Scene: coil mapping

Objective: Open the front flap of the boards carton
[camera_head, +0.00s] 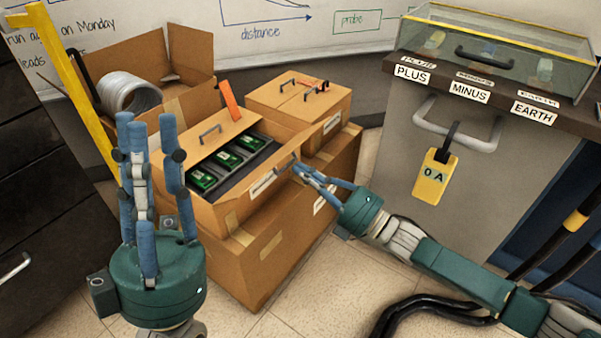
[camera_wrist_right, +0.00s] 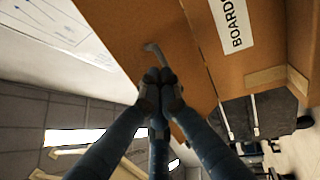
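The boards carton (camera_head: 228,220) is a brown box in the middle of the head view, with green boards (camera_head: 226,160) showing inside. Its back flap (camera_head: 200,153) is raised and bears a grey handle. Its front flap (camera_head: 312,142) stands up at a tilt along the near right side, with the boards visible behind it. My right gripper (camera_head: 300,170) reaches this flap from the right. In the right wrist view, its fingers (camera_wrist_right: 160,78) are closed together around the end of the flap's grey handle (camera_wrist_right: 155,50). My left gripper (camera_head: 147,125) points up, fingers apart and empty, left of the carton.
The carton rests on a larger box (camera_head: 270,262). A closed carton (camera_head: 300,100) stands behind it. An open box with a wire coil (camera_head: 128,92) is at the back left. A grey cabinet (camera_head: 400,165) with a yellow tag (camera_head: 435,178) is at the right.

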